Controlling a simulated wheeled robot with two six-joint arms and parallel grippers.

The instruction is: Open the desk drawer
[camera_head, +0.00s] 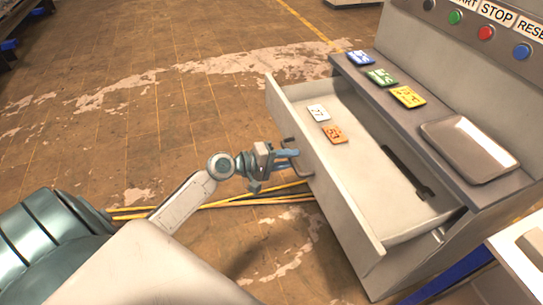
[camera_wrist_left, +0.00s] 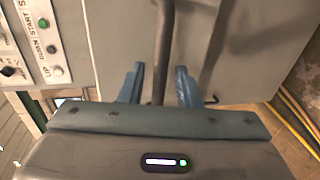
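The desk drawer (camera_head: 335,205) stands pulled out from the grey desk (camera_head: 400,117), its inside showing. Its dark bar handle (camera_head: 288,140) is on the front panel, near the far end. My left gripper (camera_head: 288,159) is at the handle. In the left wrist view, the handle bar (camera_wrist_left: 163,45) runs between the two blue fingers of the left gripper (camera_wrist_left: 158,85). The fingers are spread, with a visible gap on each side of the bar. The right gripper is not in view.
The drawer holds a white tag (camera_head: 319,113), an orange tag (camera_head: 334,134) and a dark tool (camera_head: 410,172). Blue, green and yellow tags and a grey tray (camera_head: 470,150) lie on the desk. Yellow cables (camera_head: 255,200) cross the floor; floor left of the drawer is otherwise largely clear.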

